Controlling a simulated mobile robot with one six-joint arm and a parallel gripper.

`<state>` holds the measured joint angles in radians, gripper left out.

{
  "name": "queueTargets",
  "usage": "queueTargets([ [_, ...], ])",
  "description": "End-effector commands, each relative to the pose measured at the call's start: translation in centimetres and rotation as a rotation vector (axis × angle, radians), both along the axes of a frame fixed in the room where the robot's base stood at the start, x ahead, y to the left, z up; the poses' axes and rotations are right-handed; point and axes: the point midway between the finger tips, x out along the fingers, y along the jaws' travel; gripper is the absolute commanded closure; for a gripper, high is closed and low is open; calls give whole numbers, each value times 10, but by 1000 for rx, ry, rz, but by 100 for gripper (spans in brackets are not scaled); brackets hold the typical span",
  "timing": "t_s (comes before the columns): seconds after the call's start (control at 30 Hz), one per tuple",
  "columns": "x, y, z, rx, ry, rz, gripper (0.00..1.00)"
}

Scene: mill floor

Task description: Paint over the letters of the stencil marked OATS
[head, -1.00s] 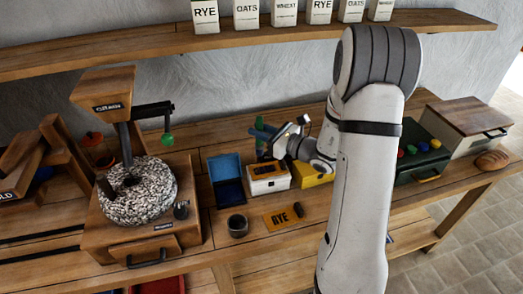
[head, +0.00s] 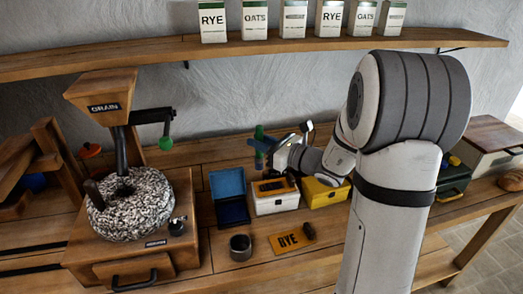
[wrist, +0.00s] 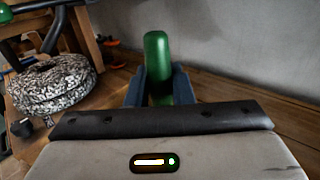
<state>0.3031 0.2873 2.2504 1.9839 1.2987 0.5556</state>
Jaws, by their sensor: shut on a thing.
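My gripper (head: 263,143) is shut on an upright green thing, whose top shows above the jaws and lower part below them (head: 259,160). In the wrist view the green thing (wrist: 157,62) stands between the blue fingers; its lower end is hidden. They are above the back of the bench, behind a white box (head: 276,204). An orange stencil plate (head: 272,188) lies on that box; its letters are too small to read. Another orange stencil plate (head: 288,240), marked RYE, lies flat on the bench in front. No stencil reads clearly as OATS.
A grain mill (head: 135,235) with a speckled stone stands at left. A blue open box (head: 226,183), a dark cup (head: 240,248) and a yellow box (head: 318,194) are near the white box. The shelf (head: 150,58) above holds RYE and OATS packets.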

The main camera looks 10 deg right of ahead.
Motion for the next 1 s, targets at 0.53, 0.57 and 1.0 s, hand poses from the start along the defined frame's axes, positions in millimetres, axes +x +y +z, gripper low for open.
queueTargets([
  [0.53, 0, 0, -42, 1, 2, -1, 100],
  [0.57, 0, 0, -45, 1, 2, -1, 100],
  [1.0, 1, -5, -77, 1, 1, 2, 100],
])
